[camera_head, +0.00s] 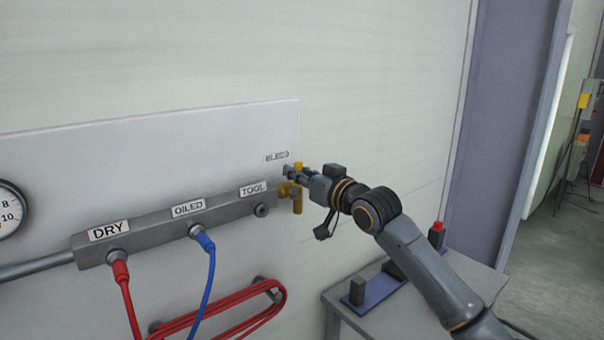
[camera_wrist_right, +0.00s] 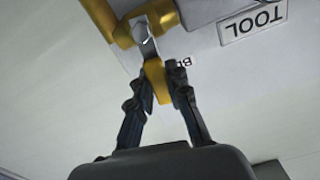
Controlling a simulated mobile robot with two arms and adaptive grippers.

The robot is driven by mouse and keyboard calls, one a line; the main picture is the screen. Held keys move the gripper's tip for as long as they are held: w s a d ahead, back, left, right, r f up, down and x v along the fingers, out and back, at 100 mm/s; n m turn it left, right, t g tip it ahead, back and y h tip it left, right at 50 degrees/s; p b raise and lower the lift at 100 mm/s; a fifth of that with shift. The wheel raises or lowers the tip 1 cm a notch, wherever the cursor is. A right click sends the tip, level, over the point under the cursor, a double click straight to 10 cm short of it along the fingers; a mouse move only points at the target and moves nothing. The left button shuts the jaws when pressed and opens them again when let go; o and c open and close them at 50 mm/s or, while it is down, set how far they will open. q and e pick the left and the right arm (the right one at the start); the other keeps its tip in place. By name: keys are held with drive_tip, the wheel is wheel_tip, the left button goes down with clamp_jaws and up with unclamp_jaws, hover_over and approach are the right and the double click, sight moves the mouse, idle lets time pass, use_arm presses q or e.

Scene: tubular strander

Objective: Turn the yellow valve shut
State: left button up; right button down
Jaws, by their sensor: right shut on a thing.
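The yellow valve (camera_head: 298,205) sits at the right end of the grey manifold, under the "BLEED" label (camera_head: 277,156). Its yellow handle (camera_wrist_right: 155,76) shows between the fingers in the right wrist view, with a grey metal pivot (camera_wrist_right: 147,45) beyond it. My right gripper (camera_head: 298,173) reaches in from the right and is shut on the valve handle. The fingers (camera_wrist_right: 160,92) also show on both sides of the handle in the right wrist view. In the head view the gripper hides part of the valve. My left gripper is not in view.
The manifold (camera_head: 160,226) carries DRY, OILED and TOOL ports. A red hose (camera_head: 122,285) and a blue hose (camera_head: 211,262) hang from it. A coiled red hose (camera_head: 225,318) hangs below. A grey table (camera_head: 385,322) with a blue tray stands under my right arm.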

drive_tip(key=shift+s+a+n, duration=0.25)
drive_tip(key=shift+a+n, duration=0.05)
drive_tip(key=shift+n, duration=0.5)
drive_tip(key=c, duration=1.3)
unclamp_jaws()
drive_tip(key=shift+o, duration=0.2)
drive_tip(key=v, duration=1.2)
drive_tip(key=shift+f, duration=0.1)
